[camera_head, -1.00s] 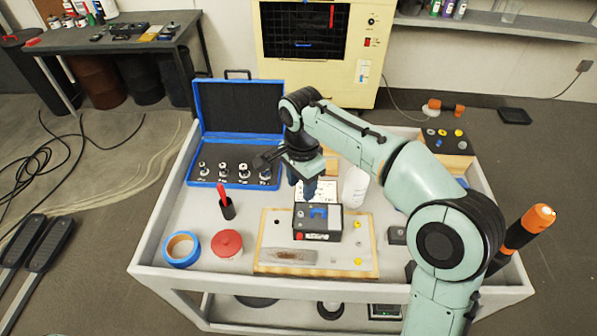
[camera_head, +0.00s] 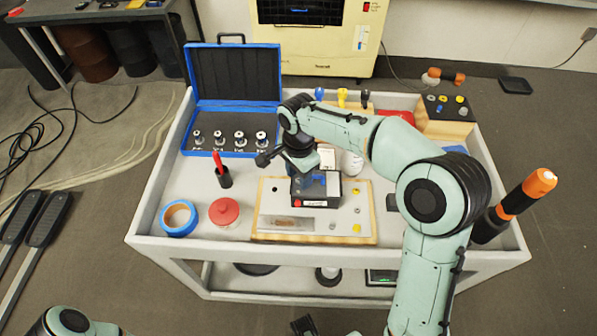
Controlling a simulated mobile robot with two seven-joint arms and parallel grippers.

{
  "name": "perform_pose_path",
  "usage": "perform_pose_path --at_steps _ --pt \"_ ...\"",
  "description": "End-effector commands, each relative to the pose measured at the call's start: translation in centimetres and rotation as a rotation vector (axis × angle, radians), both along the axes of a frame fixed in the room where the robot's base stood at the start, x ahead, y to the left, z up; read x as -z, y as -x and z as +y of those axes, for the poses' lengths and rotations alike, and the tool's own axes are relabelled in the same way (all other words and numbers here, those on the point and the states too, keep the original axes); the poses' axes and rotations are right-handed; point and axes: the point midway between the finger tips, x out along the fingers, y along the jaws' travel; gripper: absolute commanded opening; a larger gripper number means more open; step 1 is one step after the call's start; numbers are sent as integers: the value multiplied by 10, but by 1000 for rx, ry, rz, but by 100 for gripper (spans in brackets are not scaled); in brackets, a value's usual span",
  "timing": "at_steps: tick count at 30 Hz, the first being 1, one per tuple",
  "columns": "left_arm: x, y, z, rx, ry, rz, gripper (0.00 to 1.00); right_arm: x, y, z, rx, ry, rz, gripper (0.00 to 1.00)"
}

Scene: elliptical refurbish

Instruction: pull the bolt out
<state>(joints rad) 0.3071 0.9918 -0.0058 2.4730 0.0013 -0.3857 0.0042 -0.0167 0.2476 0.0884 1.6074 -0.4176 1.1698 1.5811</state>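A black box-shaped device (camera_head: 332,190) with a red spot on its front stands on a wooden-edged board (camera_head: 262,224) on the cart. I cannot make out the bolt; small round metal and yellow parts (camera_head: 357,209) sit on the board right of the device. My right gripper (camera_head: 292,180) points down over the left rear part of the device, partly hiding it. Its fingertips are too hidden to tell open from shut or whether they touch anything. A dark part at the bottom edge looks like my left gripper (camera_head: 304,326), cut off by the frame.
An open blue case (camera_head: 236,75) with several metal bits stands at the cart's back left. Blue tape (camera_head: 179,218), a red-lidded jar (camera_head: 224,212) and a black cup (camera_head: 223,178) stand left of the board. Screwdrivers (camera_head: 342,97) stand behind my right arm.

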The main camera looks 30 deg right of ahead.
Motion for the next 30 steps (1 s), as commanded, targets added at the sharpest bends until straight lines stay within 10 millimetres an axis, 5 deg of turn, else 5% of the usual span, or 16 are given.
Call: perform_pose_path --at_steps 1,3,4,30 --pt "0 0 0 0 0 0 80 0 0 0 0 0 0 24" --pt "0 0 0 0 0 0 80 0 0 0 0 0 0 2" --pt "0 0 0 0 0 0 80 0 0 0 0 0 0 0" --pt "-15 -5 0 0 0 -6 80 -20 0 -1 1 1 0 0"
